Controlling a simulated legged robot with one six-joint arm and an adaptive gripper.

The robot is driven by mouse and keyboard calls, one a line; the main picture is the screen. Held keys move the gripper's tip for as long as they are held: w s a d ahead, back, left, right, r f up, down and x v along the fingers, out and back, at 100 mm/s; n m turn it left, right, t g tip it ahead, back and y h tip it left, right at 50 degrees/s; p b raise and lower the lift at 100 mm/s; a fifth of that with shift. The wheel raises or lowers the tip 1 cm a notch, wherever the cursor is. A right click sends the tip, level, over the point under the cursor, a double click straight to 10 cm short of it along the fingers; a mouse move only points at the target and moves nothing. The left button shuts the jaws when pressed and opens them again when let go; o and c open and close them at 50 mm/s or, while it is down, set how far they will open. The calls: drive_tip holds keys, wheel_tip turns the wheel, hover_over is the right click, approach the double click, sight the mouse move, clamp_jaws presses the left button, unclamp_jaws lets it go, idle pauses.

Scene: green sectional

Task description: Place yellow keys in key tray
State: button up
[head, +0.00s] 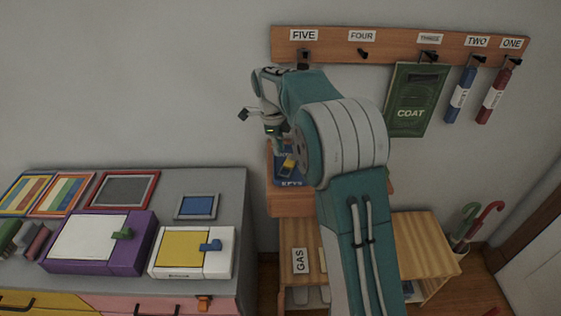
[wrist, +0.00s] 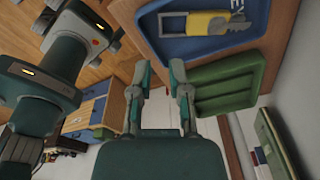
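The yellow keys (head: 288,165) lie in the blue key tray (head: 279,178), which is marked KEYS, on a wooden shelf behind my arm. In the wrist view the yellow keys (wrist: 208,22) show a yellow fob with grey metal parts, lying inside the rim of the blue tray (wrist: 178,49). My gripper (head: 260,118) is above and slightly left of the tray, apart from the keys. In the wrist view my gripper (wrist: 160,72) has its two fingers spread with nothing between them. My arm hides the tray's right side in the head view.
A green tray (wrist: 222,85) sits beside the blue one. A hook rail (head: 390,45) above holds a green COAT pouch (head: 413,105), a blue tag (head: 460,95) and a red tag (head: 492,97). A grey-topped cabinet (head: 195,185) with boxes and frames stands at left.

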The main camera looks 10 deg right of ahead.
drive_tip(key=s+r+n+t, duration=0.3)
drive_tip(key=s+r+n, duration=1)
drive_tip(key=s, duration=0.4)
drive_tip(key=s+d+f+n+t+y, duration=0.1)
drive_tip(key=s+f+n+t, duration=0.2)
drive_tip(key=s+n, duration=0.8)
drive_tip(key=shift+s+n, duration=0.4)
drive_tip(key=shift+s, duration=2.95)
drive_tip(key=shift+f, duration=0.1)
